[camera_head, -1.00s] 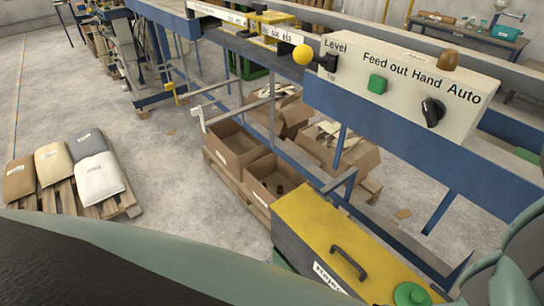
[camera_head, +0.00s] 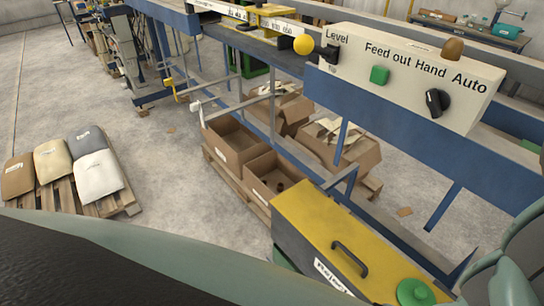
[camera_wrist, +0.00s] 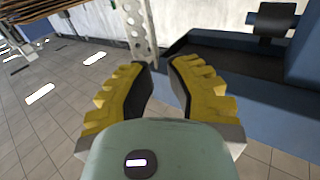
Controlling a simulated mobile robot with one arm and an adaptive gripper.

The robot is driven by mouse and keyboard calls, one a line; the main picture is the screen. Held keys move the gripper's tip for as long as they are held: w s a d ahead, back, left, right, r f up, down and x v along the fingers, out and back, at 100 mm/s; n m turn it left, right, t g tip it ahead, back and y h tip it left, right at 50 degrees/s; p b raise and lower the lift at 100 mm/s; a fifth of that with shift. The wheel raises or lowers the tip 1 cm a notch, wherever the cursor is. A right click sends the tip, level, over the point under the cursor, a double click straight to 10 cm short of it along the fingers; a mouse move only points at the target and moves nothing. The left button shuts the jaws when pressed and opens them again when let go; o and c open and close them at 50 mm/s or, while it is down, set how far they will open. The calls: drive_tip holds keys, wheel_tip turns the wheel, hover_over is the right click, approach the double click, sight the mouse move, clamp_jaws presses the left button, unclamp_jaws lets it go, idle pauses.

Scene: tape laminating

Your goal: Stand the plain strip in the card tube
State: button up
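In the wrist view my gripper (camera_wrist: 160,68) has its two yellow, ridged fingers apart, with black inner pads and nothing between them. The gripper does not show in the head view. I cannot pick out the plain strip or the card tube for sure in either view. Pale, strip-like scraps (camera_head: 327,130) lie in an open carton under the machine. Small brown pieces lie in a nearer open carton (camera_head: 262,169), too small to tell what they are.
A control panel (camera_head: 398,75) with a green button and black knob is on the blue machine frame (camera_head: 385,128). A yellow-topped box (camera_head: 315,217) stands below it. Sacks (camera_head: 88,165) lie on a pallet at left. The grey floor (camera_head: 150,165) between is mostly clear.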

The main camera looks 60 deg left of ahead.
drive_tip(key=o, duration=0.4)
drive_tip(key=v, duration=1.2)
idle(0.8)
